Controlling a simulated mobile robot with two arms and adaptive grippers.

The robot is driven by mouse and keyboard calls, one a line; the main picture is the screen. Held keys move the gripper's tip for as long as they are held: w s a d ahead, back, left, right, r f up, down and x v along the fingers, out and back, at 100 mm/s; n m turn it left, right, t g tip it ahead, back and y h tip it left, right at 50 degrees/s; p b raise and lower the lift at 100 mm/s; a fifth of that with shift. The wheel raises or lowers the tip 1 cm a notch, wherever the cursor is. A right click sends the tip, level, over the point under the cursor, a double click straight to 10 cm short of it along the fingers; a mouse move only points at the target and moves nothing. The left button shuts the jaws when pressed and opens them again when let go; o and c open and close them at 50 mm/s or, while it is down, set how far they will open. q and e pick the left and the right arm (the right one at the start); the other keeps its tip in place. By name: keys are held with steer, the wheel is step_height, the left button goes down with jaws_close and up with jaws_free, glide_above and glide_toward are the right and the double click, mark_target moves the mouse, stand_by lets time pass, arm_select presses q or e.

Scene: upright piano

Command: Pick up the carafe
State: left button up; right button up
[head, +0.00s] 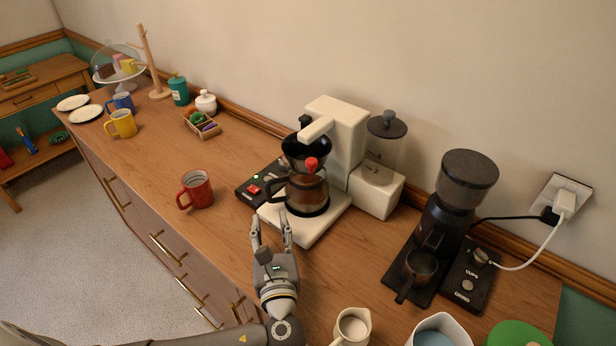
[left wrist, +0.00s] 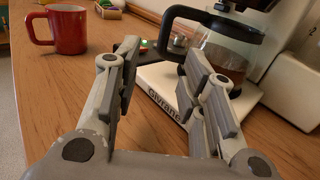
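My right gripper is not in view.
A red mug (head: 196,190) stands left of the coffee maker. A black grinder (head: 450,205) stands to the right. A white pitcher (head: 352,327) and other vessels are at the front edge. The counter (head: 235,235) between the red mug and my left gripper is clear.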

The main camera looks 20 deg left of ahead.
mark_target(269, 198)
arm_select(q)
steer(key=x, duration=0.4)
steer(key=shift+s+a+r+p, duration=0.1)
steer(key=shift+a+r+p, duration=0.15)
steer(key=shift+p, duration=0.1)
steer(key=shift+w+a, duration=0.1)
steer(key=shift+w, duration=0.15)
steer(key=x, duration=0.1)
steer(key=p+x, duration=0.1)
steer(key=x, duration=0.3)
steer(key=shift+w+d+f, duration=0.2)
steer(key=shift+d+f, duration=0.05)
steer(key=shift+d, duration=0.1)
steer(key=shift+c, duration=1.4)
steer(key=c, duration=0.5)
jaws_close()
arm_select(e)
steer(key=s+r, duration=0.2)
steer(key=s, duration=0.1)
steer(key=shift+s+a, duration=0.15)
arm_select(q)
steer(key=shift+r, duration=0.1)
